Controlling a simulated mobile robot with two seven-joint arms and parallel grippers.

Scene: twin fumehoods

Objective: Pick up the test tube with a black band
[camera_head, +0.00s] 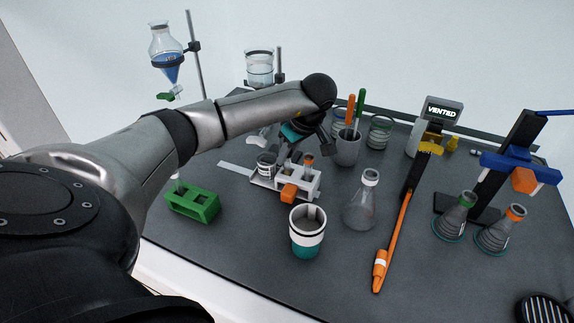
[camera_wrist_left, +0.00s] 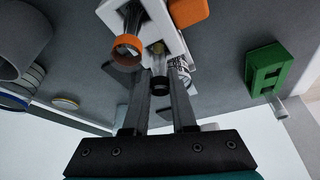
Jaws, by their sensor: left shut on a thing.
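The white test tube rack (camera_head: 306,186) stands near the middle of the bench; it also shows upside down at the top of the left wrist view (camera_wrist_left: 172,35). My left gripper (camera_head: 291,157) reaches down over the rack and is shut on a test tube with a black band (camera_wrist_left: 160,84), whose rim shows between the fingers in the left wrist view. In the head view my gripper mostly hides that tube. An orange-rimmed tube (camera_wrist_left: 128,47) stands in the rack right beside the fingers. My right gripper is not in view.
A green rack (camera_head: 193,205) stands left of the white rack. A white and teal cup (camera_head: 307,232) and a flask (camera_head: 361,204) stand in front. A grey pen cup (camera_head: 347,149) is behind right.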

